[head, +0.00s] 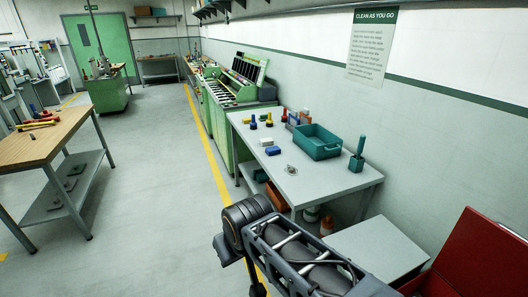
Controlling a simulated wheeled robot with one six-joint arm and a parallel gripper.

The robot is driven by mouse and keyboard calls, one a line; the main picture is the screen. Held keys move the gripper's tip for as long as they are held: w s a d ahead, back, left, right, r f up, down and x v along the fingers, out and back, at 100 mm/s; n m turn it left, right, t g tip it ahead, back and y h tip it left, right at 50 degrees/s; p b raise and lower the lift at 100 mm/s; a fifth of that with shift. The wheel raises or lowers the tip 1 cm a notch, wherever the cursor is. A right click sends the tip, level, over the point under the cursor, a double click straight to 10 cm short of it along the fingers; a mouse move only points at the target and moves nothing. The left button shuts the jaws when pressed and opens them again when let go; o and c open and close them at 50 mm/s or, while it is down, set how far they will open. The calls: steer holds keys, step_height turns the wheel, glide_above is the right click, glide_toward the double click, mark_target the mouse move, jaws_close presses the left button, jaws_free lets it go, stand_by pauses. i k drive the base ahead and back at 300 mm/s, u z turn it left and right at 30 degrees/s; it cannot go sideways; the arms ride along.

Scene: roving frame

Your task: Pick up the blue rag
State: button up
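A small flat blue item (272,150) lies on the grey workbench (255,172), near its left edge. It looks like a folded rag, but it is too small to be certain. A similar yellow and white item (266,142) lies just behind it. My arm comes in from the lower right, and its bend is in front of the bench, well apart from the blue item. My gripper is not in view, so I cannot see what it holds.
A teal bin (318,143), a teal brush holder (357,160) and several small bottles stand on the workbench. A small metal piece (291,170) lies near its front. A red toolbox (470,262) is at lower right. A wooden table (45,140) stands left; open floor lies between.

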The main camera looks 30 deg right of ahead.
mark_target(274, 150)
steer(key=u, duration=0.25)
steer(key=i, duration=1.9)
steer(key=z, duration=0.35)
steer(key=i, duration=1.3)
steer(key=z, duration=1.75)
steer(key=i, duration=0.8)
steer(key=z, duration=0.7)
